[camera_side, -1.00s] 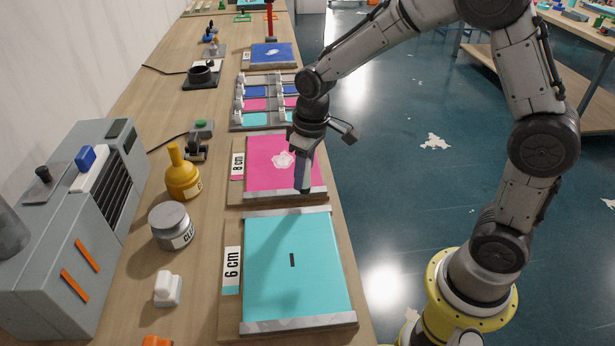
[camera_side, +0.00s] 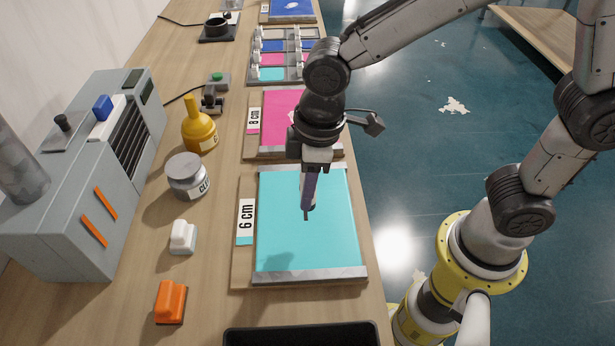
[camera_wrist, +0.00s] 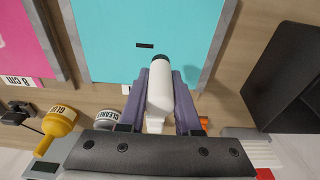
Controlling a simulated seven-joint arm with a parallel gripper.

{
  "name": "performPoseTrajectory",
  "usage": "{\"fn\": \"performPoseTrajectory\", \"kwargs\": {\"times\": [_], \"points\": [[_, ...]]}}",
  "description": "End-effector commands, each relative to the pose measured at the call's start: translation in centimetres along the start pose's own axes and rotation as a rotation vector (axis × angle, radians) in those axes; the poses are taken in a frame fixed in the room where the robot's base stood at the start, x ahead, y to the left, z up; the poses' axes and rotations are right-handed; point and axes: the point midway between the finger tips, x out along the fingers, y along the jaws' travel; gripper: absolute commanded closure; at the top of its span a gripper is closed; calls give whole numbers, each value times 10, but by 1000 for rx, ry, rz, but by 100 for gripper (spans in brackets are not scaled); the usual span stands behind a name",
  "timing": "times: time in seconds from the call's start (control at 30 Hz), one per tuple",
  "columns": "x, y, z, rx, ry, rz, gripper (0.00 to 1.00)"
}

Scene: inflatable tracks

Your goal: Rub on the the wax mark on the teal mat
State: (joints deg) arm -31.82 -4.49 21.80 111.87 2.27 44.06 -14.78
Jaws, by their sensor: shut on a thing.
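The teal mat (camera_side: 330,240) is clamped by grey bars on a wooden board labelled 6 cm; it fills the middle of the wrist view (camera_wrist: 115,25). The wax mark is a short black dash on it (camera_wrist: 145,45); in the side view it shows just below my fingertips (camera_side: 306,215). My gripper (camera_side: 308,207) points down over the teal mat. Its purple fingers are shut on a white rounded stick with a dark end (camera_wrist: 159,85). The dark end appears close beside the mark in the wrist view. I cannot tell whether it touches the mat.
The pink mat (camera_side: 275,105) lies behind. Left are a yellow glue bottle (camera_side: 199,130), a grey cleaner jar (camera_side: 187,177), a white block (camera_side: 183,237) and an orange block (camera_side: 171,302). A black tray (camera_side: 300,335) stands in front.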

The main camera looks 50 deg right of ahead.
Motion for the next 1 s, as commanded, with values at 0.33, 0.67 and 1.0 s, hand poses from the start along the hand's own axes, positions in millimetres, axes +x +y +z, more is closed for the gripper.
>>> {"fn": "performPoseTrajectory", "kwargs": {"times": [0.33, 0.67, 1.0], "points": [[32, 0, 5, 2, -3, -1, 100], [65, 2, 9, 4, -4, -1, 100], [64, 35, 8, 5, -1, 0, 100]]}}
